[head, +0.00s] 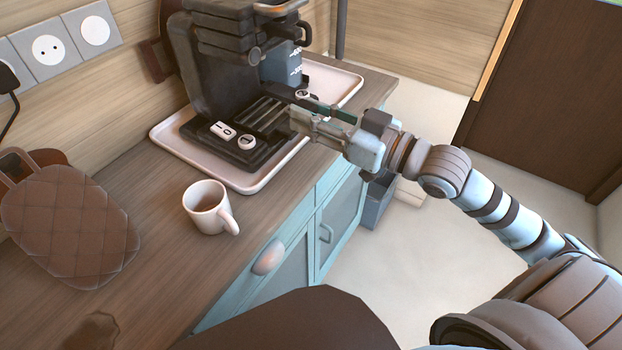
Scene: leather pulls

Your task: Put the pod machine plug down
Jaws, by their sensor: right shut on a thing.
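My right gripper (300,112) reaches in from the right, over the right side of the white tray (170,150) and in front of the black coffee machine (195,85). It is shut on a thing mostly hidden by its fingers. A dark piece shows by the fingertips; its shape is too small to tell clearly, but it fits the pod machine plug. Whether the fingers touch the machine cannot be told. The machine stands upright on the tray. My left gripper is not in view.
A white mug (207,207) stands on the wooden counter (150,265) in front of the tray. A quilted brown pad (70,225) lies at left. Wall sockets (48,47) are at upper left, with a black cord at the picture's edge. Bare counter lies around the mug.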

